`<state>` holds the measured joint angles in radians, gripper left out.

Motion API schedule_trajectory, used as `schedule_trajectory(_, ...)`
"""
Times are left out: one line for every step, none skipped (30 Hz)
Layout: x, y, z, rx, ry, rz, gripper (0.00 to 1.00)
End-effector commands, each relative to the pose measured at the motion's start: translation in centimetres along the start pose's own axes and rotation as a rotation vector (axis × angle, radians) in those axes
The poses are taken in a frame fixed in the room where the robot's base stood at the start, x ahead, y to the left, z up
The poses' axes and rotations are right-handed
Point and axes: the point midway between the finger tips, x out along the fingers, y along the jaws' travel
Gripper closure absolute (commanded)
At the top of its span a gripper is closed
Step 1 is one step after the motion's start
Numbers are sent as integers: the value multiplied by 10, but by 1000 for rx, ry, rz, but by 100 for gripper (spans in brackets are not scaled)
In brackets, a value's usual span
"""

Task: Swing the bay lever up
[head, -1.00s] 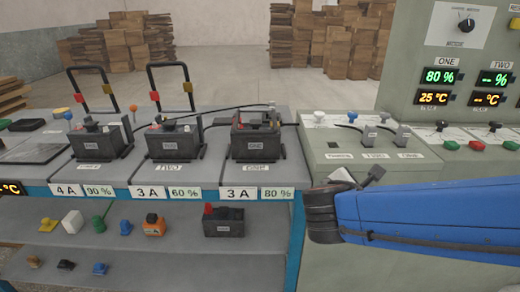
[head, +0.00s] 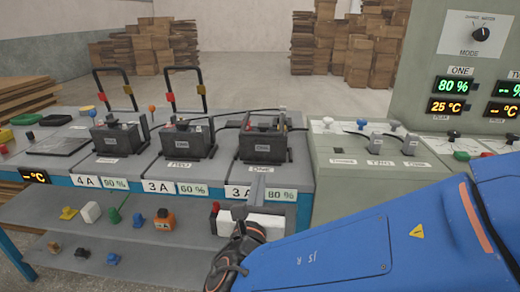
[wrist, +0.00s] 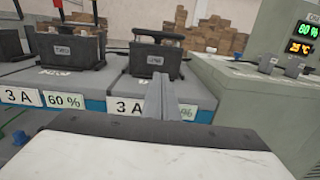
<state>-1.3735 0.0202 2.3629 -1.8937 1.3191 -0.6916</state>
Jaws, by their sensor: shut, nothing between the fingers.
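A black bar, which looks like the bay lever lying low, crosses above this battery in the wrist view (wrist: 158,35). In the head view it is hard to separate from the battery top. My gripper (head: 258,180) is in front of bay ONE at the bench's front edge. Its grey fingers (wrist: 160,95) are shut together and empty, pointing toward the battery, apart from the bar. They hide part of bay ONE's label strip.
Two black hoop levers (head: 115,72) (head: 184,70) stand upright behind the neighbouring batteries. A thin cable runs over the batteries. A green cabinet (head: 375,180) with small switches stands close on the right. A lower shelf (head: 180,250) holds small coloured parts.

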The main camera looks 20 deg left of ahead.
Motion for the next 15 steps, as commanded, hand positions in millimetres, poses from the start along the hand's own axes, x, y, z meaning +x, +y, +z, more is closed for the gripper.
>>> schedule_trajectory(-2,6,0,-9,-5,13,100)
schedule_trajectory(-4,8,0,-14,-8,19,100)
schedule_trajectory(-5,11,0,-18,-11,25,100)
schedule_trajectory(-5,12,0,-20,-13,28,100)
schedule_trajectory(-5,13,0,-21,-14,30,100)
schedule_trajectory(-6,13,0,-21,-15,31,100)
schedule_trajectory(-6,13,0,-21,-15,31,100)
schedule_trajectory(-5,13,0,-21,-14,30,100)
schedule_trajectory(-5,13,0,-21,-14,30,100)
schedule_trajectory(-5,13,0,-21,-14,29,100)
schedule_trajectory(-5,13,0,-20,-14,29,100)
schedule_trajectory(-5,12,0,-20,-14,29,100)
schedule_trajectory(-5,12,0,-20,-14,29,100)
schedule_trajectory(-5,12,0,-20,-14,29,100)
schedule_trajectory(-4,12,0,-20,-14,28,100)
